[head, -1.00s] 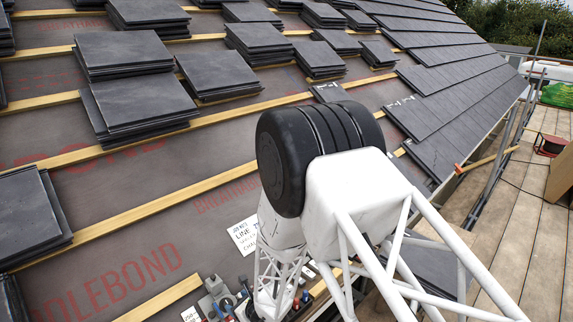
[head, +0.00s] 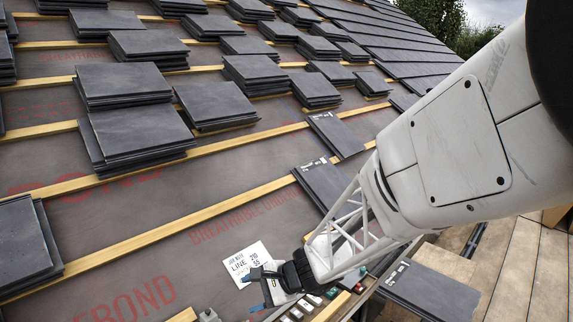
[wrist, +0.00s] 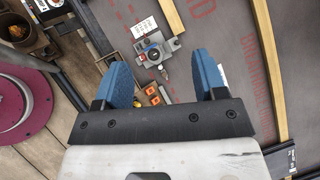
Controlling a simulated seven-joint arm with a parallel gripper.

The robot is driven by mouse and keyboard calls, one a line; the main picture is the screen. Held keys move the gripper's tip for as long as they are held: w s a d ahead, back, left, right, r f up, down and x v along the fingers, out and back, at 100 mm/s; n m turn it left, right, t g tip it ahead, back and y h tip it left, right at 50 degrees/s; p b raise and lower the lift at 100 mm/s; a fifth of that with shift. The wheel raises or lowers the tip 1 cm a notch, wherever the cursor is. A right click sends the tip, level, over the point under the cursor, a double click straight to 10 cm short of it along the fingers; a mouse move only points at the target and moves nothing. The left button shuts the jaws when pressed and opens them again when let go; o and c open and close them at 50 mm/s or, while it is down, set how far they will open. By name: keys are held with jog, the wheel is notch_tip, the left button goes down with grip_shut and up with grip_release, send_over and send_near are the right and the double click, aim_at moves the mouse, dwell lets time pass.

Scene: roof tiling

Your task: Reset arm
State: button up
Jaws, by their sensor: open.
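My gripper (wrist: 161,85) shows in the wrist view with its two blue fingers apart and nothing between them. In the head view my gripper (head: 268,284) is low in the middle, beside a white job note card (head: 248,262) on the grey membrane. My white arm reaches down to it from the upper right. Part of the area under the gripper is hidden by the arm.
Stacks of dark slates (head: 137,135) rest on wooden battens (head: 150,230) across the roof. Single slates (head: 335,134) lie near the middle, and another slate (head: 428,292) lies lower right. A scaffold walkway (head: 535,270) runs along the right. A magenta round object (wrist: 15,95) is at left.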

jog(key=s+d+r+n+h, duration=0.5)
jog(key=s+d+r, duration=0.2)
jog(key=s+d, duration=0.4)
jog(key=s+d+r+n+t+h, duration=0.1)
jog(key=s+d+r+n+h, duration=0.4)
jog(key=s+d, duration=0.6)
jog(key=d+r+h, duration=0.1)
jog(key=d+r, duration=0.1)
jog(key=d, duration=0.2)
dwell(0.9)
